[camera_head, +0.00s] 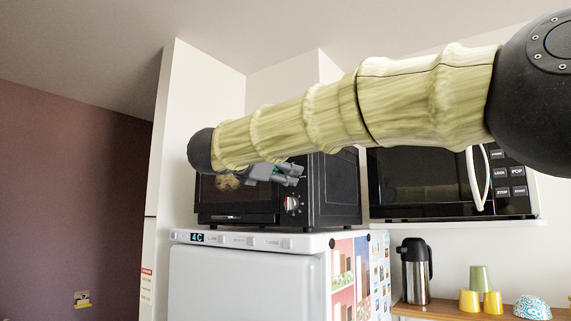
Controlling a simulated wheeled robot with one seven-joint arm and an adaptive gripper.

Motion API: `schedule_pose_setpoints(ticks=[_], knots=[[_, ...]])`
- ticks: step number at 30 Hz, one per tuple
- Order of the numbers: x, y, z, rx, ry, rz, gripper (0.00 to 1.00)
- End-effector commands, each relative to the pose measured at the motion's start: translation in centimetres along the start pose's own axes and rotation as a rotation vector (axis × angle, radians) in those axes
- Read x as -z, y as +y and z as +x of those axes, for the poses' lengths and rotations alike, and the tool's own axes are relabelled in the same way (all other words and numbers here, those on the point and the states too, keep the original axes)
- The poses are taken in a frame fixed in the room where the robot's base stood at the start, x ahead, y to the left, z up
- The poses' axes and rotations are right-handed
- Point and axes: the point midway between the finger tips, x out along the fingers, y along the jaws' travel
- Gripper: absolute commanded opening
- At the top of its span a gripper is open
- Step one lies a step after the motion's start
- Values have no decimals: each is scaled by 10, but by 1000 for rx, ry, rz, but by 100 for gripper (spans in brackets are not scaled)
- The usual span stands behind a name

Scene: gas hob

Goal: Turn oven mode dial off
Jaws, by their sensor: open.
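A small black countertop oven (340,200) stands on top of a white fridge. A round dial (291,204) with a light pointer and some red shows low on the right of its front. My arm crosses the upper part of the view and hides the oven's top and much of its front. My gripper (297,175) is grey, open and empty, in front of the oven just above the visible dial in the picture. Any control higher on the panel is hidden behind it. I cannot tell how far the fingers are from the panel, and the dial's markings are too small to read.
The white fridge (245,285) has a "4C" display. A black microwave (420,183) with a white handle is on a shelf to the right. Below it, a wooden shelf (440,311) holds a steel flask (415,272), yellow and green cups (479,278) and a patterned bowl (532,307).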

Motion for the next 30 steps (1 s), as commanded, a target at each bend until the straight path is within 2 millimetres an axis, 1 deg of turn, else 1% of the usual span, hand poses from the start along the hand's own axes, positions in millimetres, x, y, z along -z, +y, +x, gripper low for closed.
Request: schedule_pose_setpoints(ticks=[3, 6, 15, 17, 18, 23, 25, 30], knots=[[-1, 1, 10, 0, 1, -1, 51], [0, 0, 15, -1, 1, -1, 51], [1, 0, 16, -1, 0, -1, 51], [1, 0, 16, -1, 0, -1, 42], [1, 0, 16, -1, 0, -1, 35], [1, 0, 16, -1, 1, -1, 6], [2, 2, 14, -1, 0, -1, 6], [1, 1, 16, -2, 1, -11, 6]])
